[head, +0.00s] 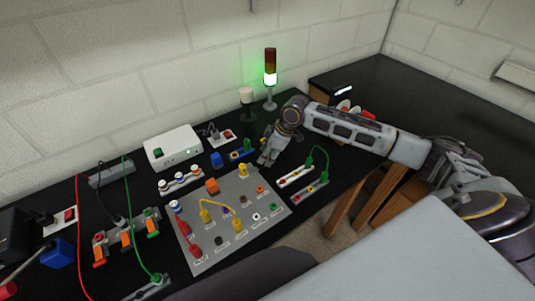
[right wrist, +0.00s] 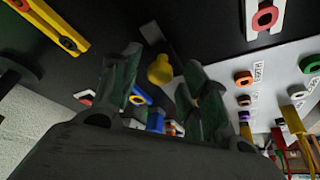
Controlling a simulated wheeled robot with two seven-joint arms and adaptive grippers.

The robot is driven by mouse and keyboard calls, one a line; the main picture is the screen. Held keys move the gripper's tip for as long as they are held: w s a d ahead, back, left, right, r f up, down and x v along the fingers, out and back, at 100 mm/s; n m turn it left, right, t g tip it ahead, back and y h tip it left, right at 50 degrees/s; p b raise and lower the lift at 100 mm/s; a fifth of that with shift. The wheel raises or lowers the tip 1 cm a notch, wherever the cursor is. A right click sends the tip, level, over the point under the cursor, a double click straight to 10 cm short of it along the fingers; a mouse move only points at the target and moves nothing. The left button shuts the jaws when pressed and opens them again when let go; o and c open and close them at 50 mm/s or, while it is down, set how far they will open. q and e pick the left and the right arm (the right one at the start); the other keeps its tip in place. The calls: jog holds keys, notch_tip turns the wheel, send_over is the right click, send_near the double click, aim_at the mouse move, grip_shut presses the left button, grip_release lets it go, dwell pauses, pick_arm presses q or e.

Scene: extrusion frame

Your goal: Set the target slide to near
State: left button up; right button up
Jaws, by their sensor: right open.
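My right gripper (head: 266,158) is open above the far right part of the table, beside the grey panel (head: 188,237). In the right wrist view its two dark green fingers stand apart, and a yellow knob (right wrist: 160,70) shows in the gap between them. A yellow knob (head: 243,170) also stands at the panel's far edge in the head view, just left of and below the gripper. No finger is seen gripping anything. I cannot tell which part is the target slide; no readable label marks it. My left gripper is not in view.
The panel carries coloured sockets and a yellow cable (head: 214,203). Behind it stand a white box (head: 172,147) and a lit signal tower (head: 270,79). White strips (head: 296,176) lie to the right. Switches and red and green cables crowd the left.

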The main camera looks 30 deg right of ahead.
aim_at(259, 166)
grip_shut()
dwell(0.3)
jog(key=shift+s+a+r+p, duration=0.1)
jog(key=shift+s+a+p, duration=0.05)
jog(key=shift+a+p, duration=0.85)
jog(key=shift+s+a, duration=0.1)
jog(key=shift+a, duration=0.8)
grip_release()
